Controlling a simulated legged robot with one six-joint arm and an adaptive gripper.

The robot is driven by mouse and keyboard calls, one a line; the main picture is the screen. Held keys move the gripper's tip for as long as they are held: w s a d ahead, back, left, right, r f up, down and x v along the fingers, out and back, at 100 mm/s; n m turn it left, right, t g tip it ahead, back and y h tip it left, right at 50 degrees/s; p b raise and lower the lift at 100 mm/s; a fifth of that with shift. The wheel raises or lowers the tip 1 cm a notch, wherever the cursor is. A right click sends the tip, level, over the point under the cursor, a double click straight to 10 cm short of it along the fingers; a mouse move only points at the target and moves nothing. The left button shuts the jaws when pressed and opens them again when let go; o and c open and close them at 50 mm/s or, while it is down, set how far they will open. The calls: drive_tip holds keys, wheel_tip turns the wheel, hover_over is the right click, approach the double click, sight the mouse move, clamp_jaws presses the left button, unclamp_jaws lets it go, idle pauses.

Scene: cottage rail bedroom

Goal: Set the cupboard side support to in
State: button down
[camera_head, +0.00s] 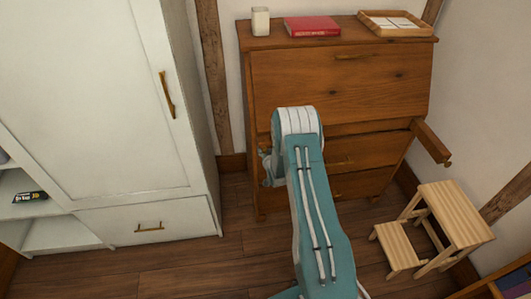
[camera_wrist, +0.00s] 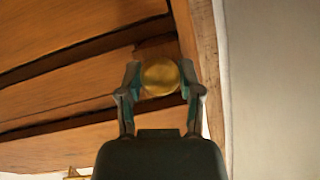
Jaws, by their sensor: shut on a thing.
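The wooden cupboard (camera_head: 340,85) with a sloping front stands against the back wall. My gripper (camera_head: 268,165) is at its front left edge, partly hidden by my arm. In the wrist view my gripper's two fingers stand on either side of a round brass knob (camera_wrist: 160,77) and are shut on it. A dark wooden end piece, seemingly the side support (camera_wrist: 155,46), shows behind the knob. How far this support sticks out cannot be told. On the cupboard's right side another support (camera_head: 430,141) sticks out toward the front.
A white wardrobe (camera_head: 90,90) stands on the left. A small wooden step stool (camera_head: 455,215) is at the right. A white cup (camera_head: 261,21), a red book (camera_head: 312,26) and a tray (camera_head: 365,23) rest on the cupboard. The floor at front left is clear.

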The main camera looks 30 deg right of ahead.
drive_tip(key=shift+s+f, duration=0.1)
drive_tip(key=shift+f, duration=0.1)
drive_tip(key=shift+c, duration=1.3)
unclamp_jaws()
drive_tip(key=shift+r, duration=0.1)
drive_tip(key=v, duration=1.1)
drive_tip(key=shift+s+r, duration=0.15)
drive_tip(key=shift+s, duration=0.25)
drive_tip(key=shift+a, duration=0.1)
